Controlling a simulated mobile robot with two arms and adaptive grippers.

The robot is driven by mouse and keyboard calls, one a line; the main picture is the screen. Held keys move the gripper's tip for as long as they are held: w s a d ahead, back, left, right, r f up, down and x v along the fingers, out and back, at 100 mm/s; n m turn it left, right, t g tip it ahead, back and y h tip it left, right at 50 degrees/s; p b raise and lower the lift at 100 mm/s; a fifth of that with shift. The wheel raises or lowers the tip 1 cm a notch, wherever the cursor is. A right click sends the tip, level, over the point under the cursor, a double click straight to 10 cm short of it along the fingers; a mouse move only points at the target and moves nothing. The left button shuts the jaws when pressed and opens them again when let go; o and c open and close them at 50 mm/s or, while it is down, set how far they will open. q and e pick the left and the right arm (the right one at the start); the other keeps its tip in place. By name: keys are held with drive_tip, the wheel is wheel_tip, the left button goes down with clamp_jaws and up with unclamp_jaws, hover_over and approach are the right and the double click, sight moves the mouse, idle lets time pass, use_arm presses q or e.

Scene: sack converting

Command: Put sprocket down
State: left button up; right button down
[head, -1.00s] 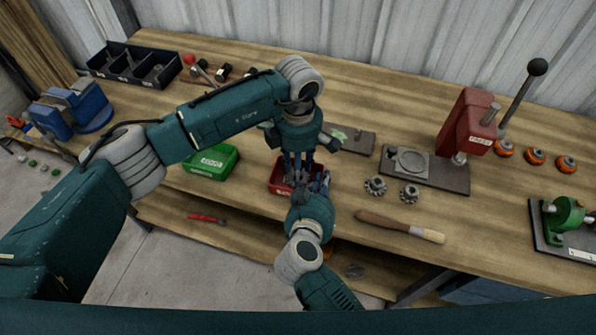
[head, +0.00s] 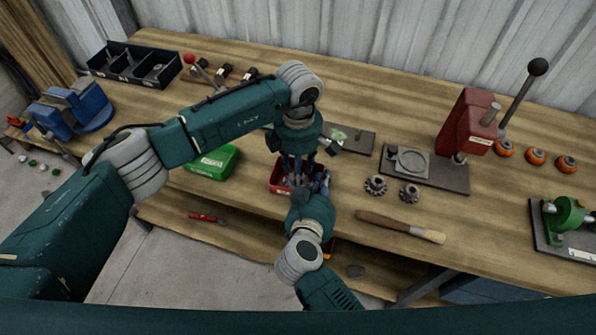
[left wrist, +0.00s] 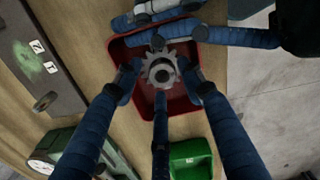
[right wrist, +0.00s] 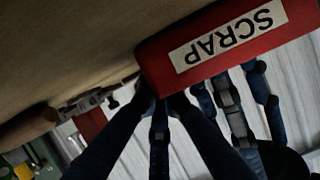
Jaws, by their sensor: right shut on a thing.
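A toothed grey sprocket (left wrist: 160,71) is in the red scrap bin (left wrist: 125,47), between the fingers of my left gripper. My left gripper (head: 298,182) points down into the bin, its fingers spread around the sprocket with small gaps. My right gripper (head: 322,184) is shut on the red bin at its right side. The bin (head: 276,184) stands at the front edge of the bench, partly hidden by both grippers. The right wrist view shows its wall with a SCRAP label (right wrist: 228,38) close to my fingers.
Two more sprockets (head: 375,185) lie right of the bin, near a brush (head: 402,227). A green bin (head: 213,162) stands to the left. A red arbor press (head: 468,122) stands behind the sprockets. A green fixture (head: 567,215) is at far right.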

use_arm(q)
wheel_tip(320, 180, up, 11)
idle(0.3)
use_arm(e)
drive_tip(key=c, duration=1.8)
unclamp_jaws()
